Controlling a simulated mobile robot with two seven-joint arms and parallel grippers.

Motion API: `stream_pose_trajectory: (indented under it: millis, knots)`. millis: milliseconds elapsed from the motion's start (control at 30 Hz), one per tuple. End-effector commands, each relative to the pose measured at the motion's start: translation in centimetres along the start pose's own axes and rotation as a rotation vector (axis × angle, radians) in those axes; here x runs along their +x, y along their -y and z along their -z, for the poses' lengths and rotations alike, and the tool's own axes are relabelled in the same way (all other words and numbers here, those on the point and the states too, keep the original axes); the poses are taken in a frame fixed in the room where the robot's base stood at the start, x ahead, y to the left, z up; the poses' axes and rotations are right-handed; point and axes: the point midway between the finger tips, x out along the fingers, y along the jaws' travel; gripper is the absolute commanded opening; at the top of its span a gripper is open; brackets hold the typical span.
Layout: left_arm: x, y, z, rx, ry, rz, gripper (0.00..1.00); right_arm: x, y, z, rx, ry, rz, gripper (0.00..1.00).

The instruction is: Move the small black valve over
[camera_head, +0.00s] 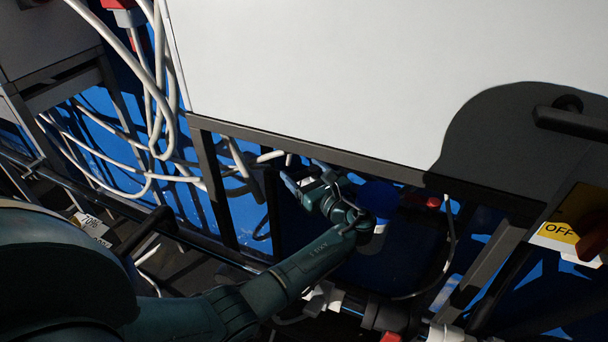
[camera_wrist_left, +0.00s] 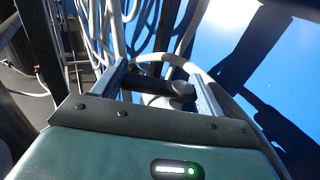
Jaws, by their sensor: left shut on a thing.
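The small black valve shows in the left wrist view as a dark handle (camera_wrist_left: 158,85) lying across between the two metal fingers. My left gripper (camera_wrist_left: 160,72) is shut on this handle, with one finger at each end of it. In the head view my left gripper (camera_head: 296,184) is small and dark below the front edge of the white panel, among hoses. The valve cannot be made out there. My right gripper is not in view.
A large white panel (camera_head: 350,70) on a dark frame (camera_head: 300,143) overhangs the gripper. White hoses (camera_head: 158,120) loop at the left. A blue cylinder (camera_head: 378,197) is close beside my wrist. White piping with red parts (camera_head: 390,337) runs below. A yellow-and-white OFF label (camera_head: 558,231) is at right.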

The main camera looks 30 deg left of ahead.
Motion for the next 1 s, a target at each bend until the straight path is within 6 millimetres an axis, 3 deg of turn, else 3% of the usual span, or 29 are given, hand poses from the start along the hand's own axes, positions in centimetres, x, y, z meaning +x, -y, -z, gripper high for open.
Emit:
stream_pose_trajectory:
  millis: [667, 700, 933, 1000]
  knots:
    - [-0.19, -0.03, 0.05, 0.0, 0.0, -0.076, 0.49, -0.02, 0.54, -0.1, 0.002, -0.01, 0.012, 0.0]
    - [-0.19, -0.03, 0.05, 0.0, 0.0, -0.076, 0.73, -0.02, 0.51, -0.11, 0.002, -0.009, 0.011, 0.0]
    - [-0.18, -0.02, 0.03, 0.0, 0.0, -0.075, 0.92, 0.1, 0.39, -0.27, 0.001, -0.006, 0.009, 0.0]
    - [-0.17, -0.01, 0.02, 0.0, 0.0, -0.075, 0.94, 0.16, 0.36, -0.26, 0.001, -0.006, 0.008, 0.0]
